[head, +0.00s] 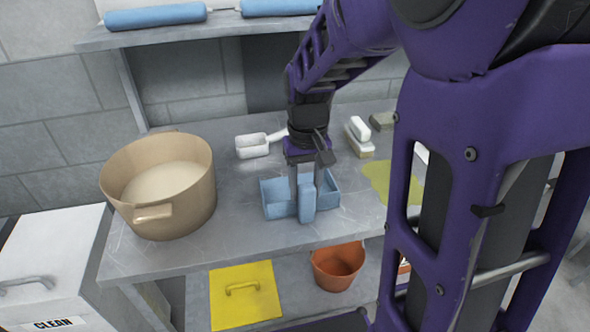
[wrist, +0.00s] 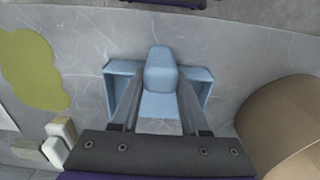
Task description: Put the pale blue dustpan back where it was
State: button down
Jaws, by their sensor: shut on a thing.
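The pale blue dustpan (head: 280,197) is at the front middle of the grey metal table (head: 240,237), below my gripper. It has low side walls and a thick handle block that stands up between my fingers. My gripper (head: 306,188) points down and is shut on this handle. In the wrist view the dustpan (wrist: 118,88) spreads out on both sides of my gripper (wrist: 158,88). The pan looks to be at or very near the table top; I cannot tell whether it touches.
A large tan pot (head: 160,190) stands left of the dustpan. A white scoop (head: 252,146) lies behind it. A brush (head: 358,140) and a yellow-green patch (head: 392,184) are to the right. An orange bucket (head: 338,268) and a yellow lid (head: 243,293) are lower down in front.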

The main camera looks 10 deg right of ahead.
jog(key=shift+f, duration=0.15)
jog(key=shift+c, duration=2.1)
grip_release()
notch_tip(320, 180, up, 12)
jog(key=p, duration=0.2)
jog(key=shift+r, duration=0.2)
